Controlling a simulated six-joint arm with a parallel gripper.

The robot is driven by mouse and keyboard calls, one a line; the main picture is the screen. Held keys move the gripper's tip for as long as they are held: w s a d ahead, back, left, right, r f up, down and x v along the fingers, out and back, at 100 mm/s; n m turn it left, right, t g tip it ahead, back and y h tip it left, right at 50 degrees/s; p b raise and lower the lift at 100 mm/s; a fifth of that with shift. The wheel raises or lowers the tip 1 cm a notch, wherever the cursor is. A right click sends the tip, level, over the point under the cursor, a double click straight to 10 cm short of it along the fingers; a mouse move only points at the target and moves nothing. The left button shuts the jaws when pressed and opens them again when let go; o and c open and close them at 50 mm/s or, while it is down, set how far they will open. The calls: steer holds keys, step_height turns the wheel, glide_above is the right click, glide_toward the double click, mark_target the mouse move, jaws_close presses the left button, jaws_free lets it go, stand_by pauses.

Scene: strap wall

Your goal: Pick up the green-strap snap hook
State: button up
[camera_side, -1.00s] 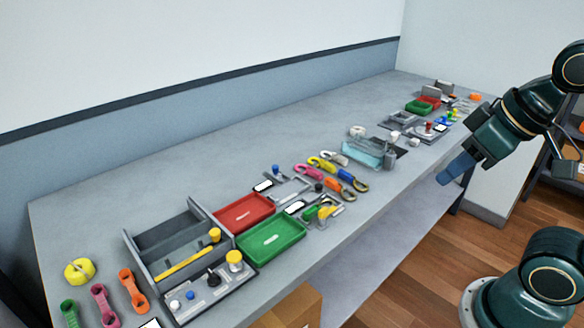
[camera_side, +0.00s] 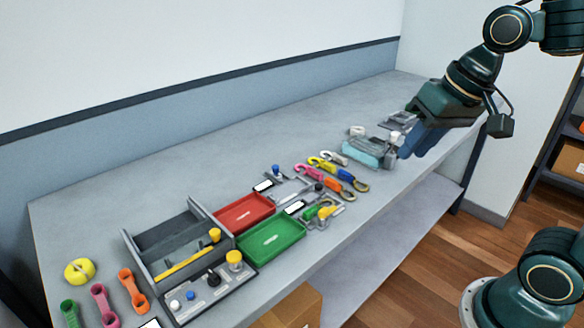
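Several snap hooks with coloured straps lie in a cluster near the front middle of the bench, among them pink (camera_side: 308,173), yellow (camera_side: 321,164), blue (camera_side: 346,174) and orange (camera_side: 333,186) ones. A small green piece (camera_side: 310,213) lies at the near end of this cluster, beside a yellow piece; it may be the green-strap snap hook, but it is too small to be sure. My gripper (camera_side: 414,146), with blue fingers, hangs over the bench's front edge to the right of the cluster, apart from the hooks. Its finger gap is not clear, and nothing shows in it.
A green tray (camera_side: 293,222) and a red tray (camera_side: 245,222) stand left of the hooks. A clear bluish container (camera_side: 366,153) lies between the hooks and my gripper. A grey divided box (camera_side: 128,242) stands further left. The back of the bench (camera_side: 220,150) is clear.

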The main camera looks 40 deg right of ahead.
steer(key=w+d+f+m+g+y, duration=0.1)
steer(key=w+d+f+m+g, duration=0.1)
steer(key=w+f+m, duration=0.5)
steer(key=w+d+f+m+g+y, duration=0.2)
steer(key=w+d+f+m, duration=0.2)
steer(key=w, duration=1.1)
step_height(320, 180, down, 3)
steer(key=m, duration=0.3)
steer(key=shift+w+d+y, duration=0.15)
steer(key=shift+d+y, duration=0.15)
steer(key=shift+f, duration=0.15)
glide_above(315, 207)
steer(key=d, duration=0.2)
steer(key=shift+d+f, duration=0.15)
steer(key=shift+f, duration=3.8)
steer(key=shift+x, duration=2.65)
steer(key=shift+d, duration=0.1)
